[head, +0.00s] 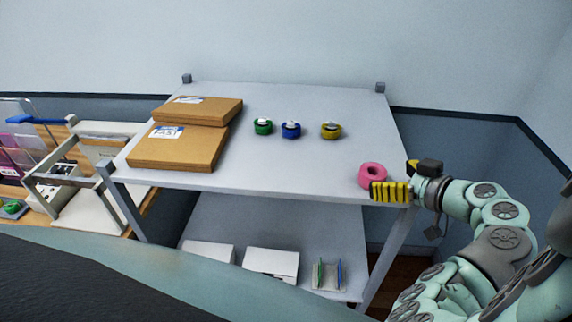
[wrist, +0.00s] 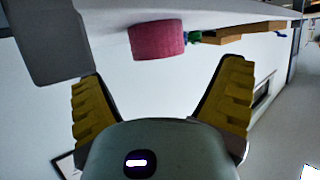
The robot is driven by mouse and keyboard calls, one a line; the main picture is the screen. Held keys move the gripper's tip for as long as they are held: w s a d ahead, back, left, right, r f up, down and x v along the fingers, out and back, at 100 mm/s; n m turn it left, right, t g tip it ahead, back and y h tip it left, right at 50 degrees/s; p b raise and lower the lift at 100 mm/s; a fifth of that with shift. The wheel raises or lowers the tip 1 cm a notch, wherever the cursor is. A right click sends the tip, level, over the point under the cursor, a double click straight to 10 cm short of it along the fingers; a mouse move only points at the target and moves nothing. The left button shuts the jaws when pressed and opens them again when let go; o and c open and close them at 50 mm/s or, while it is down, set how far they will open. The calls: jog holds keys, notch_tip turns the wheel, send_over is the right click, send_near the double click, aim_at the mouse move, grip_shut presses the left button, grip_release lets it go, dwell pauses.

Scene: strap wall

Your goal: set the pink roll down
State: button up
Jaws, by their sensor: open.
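The pink roll (head: 372,173) rests on the grey shelf top (head: 300,172) near its front right corner. It also shows in the wrist view (wrist: 156,39), on the shelf surface and beyond my fingertips. My gripper (head: 393,178), with yellow ribbed fingers, is at the shelf's right front edge, just right of the roll. In the wrist view my gripper (wrist: 163,82) has its fingers spread wide with nothing between them.
Green (head: 263,127), blue (head: 291,130) and yellow (head: 331,130) rolls stand farther back on the shelf top. Two cardboard boxes (head: 180,147) lie at its left. White boxes (head: 271,264) sit on the lower shelf. The middle front of the shelf top is clear.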

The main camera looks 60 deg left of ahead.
jog(key=b+v, duration=0.1)
jog(key=v, duration=0.5)
jog(key=shift+d+r, duration=0.2)
jog(key=shift+d, duration=0.1)
